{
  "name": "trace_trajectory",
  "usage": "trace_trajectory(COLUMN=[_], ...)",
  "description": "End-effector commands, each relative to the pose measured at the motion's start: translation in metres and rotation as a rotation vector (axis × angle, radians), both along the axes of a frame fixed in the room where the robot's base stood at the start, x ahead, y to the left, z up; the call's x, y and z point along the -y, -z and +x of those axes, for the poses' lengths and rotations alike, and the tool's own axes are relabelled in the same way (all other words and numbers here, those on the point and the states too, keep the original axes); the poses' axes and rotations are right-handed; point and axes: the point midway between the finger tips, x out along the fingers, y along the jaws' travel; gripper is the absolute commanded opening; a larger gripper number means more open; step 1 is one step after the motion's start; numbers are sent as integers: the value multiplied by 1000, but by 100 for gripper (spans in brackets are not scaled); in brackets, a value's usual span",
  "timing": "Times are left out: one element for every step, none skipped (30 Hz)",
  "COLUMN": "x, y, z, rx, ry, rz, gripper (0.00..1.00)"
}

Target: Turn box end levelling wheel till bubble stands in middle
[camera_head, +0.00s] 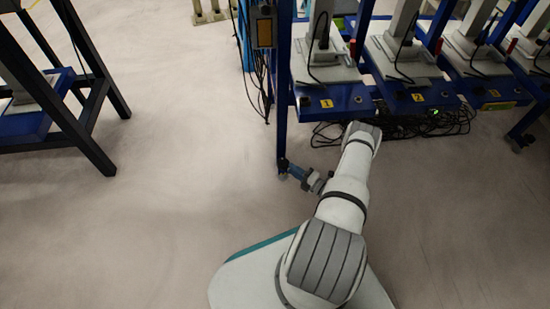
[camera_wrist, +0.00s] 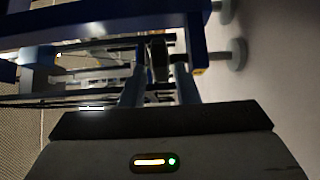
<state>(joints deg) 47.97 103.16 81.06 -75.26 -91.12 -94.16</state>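My gripper (camera_head: 290,168) is low at the foot of the blue frame's front left leg (camera_head: 281,110) in the head view. In the wrist view my gripper (camera_wrist: 160,72) has its two blue-grey fingers standing apart. A dark upright part (camera_wrist: 158,58) shows between or just beyond the fingertips; it is too dim to tell whether it is the levelling wheel or whether a finger touches it. A yellow-fronted box (camera_head: 264,32) hangs on the frame's left end. No bubble level can be made out in either view.
Grey round feet (camera_wrist: 235,55) and a blue beam (camera_wrist: 100,22) show close by in the wrist view. Black cables (camera_head: 400,130) lie under the numbered blue stations (camera_head: 330,102). The floor (camera_head: 180,160) between the frames is clear.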

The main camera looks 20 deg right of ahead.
Motion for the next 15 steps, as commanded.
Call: trace_trajectory(x=[-5,-8,-12,-15,-19,-23,-26,-29,-33,-35,-37,-39,-41,-42,-44], y=[2,2,3,3,3,3,3,3,3,3,3,2,2,2,1], z=[6,9,16,20,25,32,37,41,46,50,54,58,61,63,66], rx=[1,1,1,1,1,0,0,0,0,0,0,0,0,0,0], ry=[-7,-9,-14,-15,-18,-19,-21,-22,-23,-24,-24,-24,-25,-25,-25], rz=[0,0,0,0,0,0,0,0,0,0,0,0,0,1,1], gripper=[28,28,28,28,28,28,28,28,28,28,28,28,28,28,28])
